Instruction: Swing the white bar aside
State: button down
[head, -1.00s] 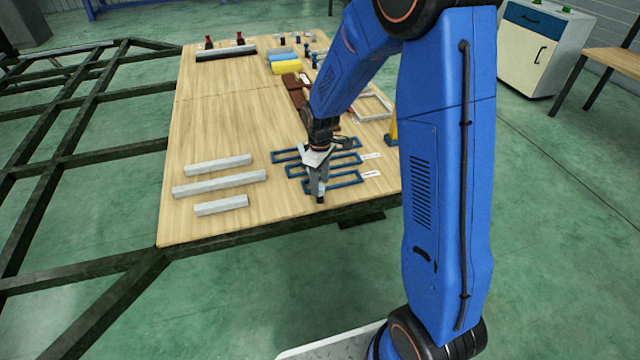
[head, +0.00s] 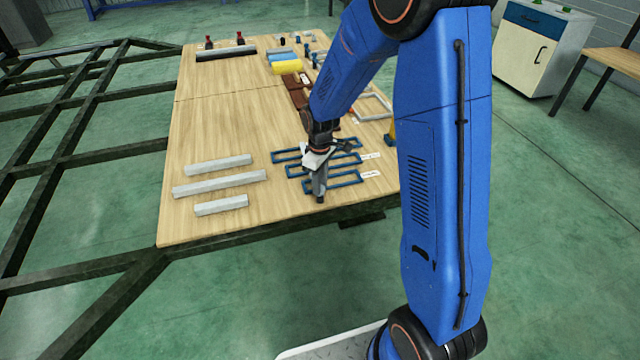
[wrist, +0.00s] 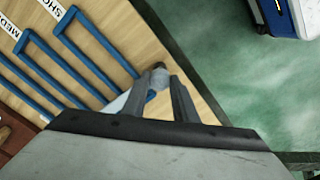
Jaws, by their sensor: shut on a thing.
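My gripper (head: 320,193) is over the near right part of the table, at the blue frames (head: 333,182). In the wrist view its fingers (wrist: 160,84) are shut on a pale bar (wrist: 158,77). Its light end shows between the fingertips, and a white stretch shows behind the left finger. The rest of it is hidden by my gripper, and in the head view I cannot make it out. Three other whitish bars, a short one (head: 221,205), a long one (head: 219,184) and a middle one (head: 218,165), lie apart on the wood to the left.
Labels reading SHO (wrist: 54,8) and MED (wrist: 15,42) lie beside the blue frames. The wooden table (head: 225,120) has clear room at its middle left. A yellow roll (head: 286,67) and small parts lie farther back. A dark metal frame (head: 60,165) stands left.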

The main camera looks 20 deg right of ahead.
jog(key=m, duration=0.8)
jog(key=shift+m, duration=0.4)
jog(key=m, duration=0.4)
jog(key=shift+m, duration=2.3)
jog(key=c, duration=1.4)
grip_release()
